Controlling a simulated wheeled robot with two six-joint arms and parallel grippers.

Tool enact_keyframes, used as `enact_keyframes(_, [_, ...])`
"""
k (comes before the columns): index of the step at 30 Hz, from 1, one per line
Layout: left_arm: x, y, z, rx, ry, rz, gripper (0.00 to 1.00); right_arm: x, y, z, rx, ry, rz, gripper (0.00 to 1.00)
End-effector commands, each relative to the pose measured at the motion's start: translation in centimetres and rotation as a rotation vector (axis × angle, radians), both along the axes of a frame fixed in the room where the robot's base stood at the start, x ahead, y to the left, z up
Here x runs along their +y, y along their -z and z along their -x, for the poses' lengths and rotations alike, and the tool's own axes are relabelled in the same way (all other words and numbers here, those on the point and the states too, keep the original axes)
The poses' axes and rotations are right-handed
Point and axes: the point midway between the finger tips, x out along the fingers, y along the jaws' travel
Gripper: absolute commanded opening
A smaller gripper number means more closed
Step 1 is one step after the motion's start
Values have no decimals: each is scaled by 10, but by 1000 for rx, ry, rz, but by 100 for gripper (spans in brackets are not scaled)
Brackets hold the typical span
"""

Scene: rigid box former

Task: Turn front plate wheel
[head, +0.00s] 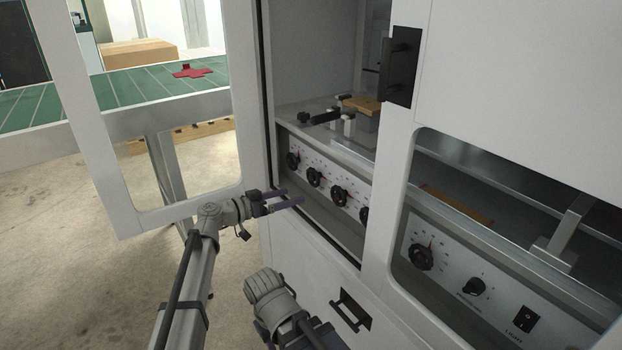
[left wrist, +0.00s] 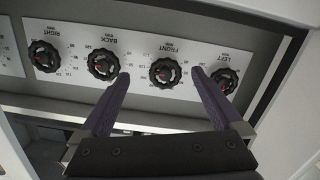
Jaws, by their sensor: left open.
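My left gripper (head: 291,197) is open and empty, reaching through the open doorway toward the panel. In the left wrist view its two purple fingers (left wrist: 160,77) appear on either side of the front wheel, with the wheel between their tips. Contact cannot be told. My right gripper is not in view.
The left (left wrist: 223,81), back (left wrist: 103,63) and right (left wrist: 44,55) wheels share the panel. The open door (head: 150,212) stands left of my left arm. A door post (head: 388,210) bounds the opening on the right.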

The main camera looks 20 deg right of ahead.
Motion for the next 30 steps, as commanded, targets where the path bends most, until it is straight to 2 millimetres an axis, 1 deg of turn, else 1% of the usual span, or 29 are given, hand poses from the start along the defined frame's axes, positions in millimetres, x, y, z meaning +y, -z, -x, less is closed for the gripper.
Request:
enact_keyframes(1, [-6,-9,-11,-29,-3,32,100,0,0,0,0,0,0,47])
enact_keyframes(3, [-10,-18,-17,-62,-10,64,100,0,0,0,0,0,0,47])
enact_keyframes(6, [-12,-24,-20,-83,-15,87,100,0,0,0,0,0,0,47])
enact_keyframes(12, [-14,-25,-21,-87,-16,91,100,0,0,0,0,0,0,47])
enact_keyframes(17, [-25,-25,-25,-87,-15,90,100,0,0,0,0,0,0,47])
enact_keyframes(20, [-36,-25,-29,-87,-13,90,100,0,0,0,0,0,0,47])
enact_keyframes(27, [-71,-25,-43,-86,-13,90,100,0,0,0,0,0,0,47])
enact_keyframes(30, [-81,-25,-46,-86,-14,90,100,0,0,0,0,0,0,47])
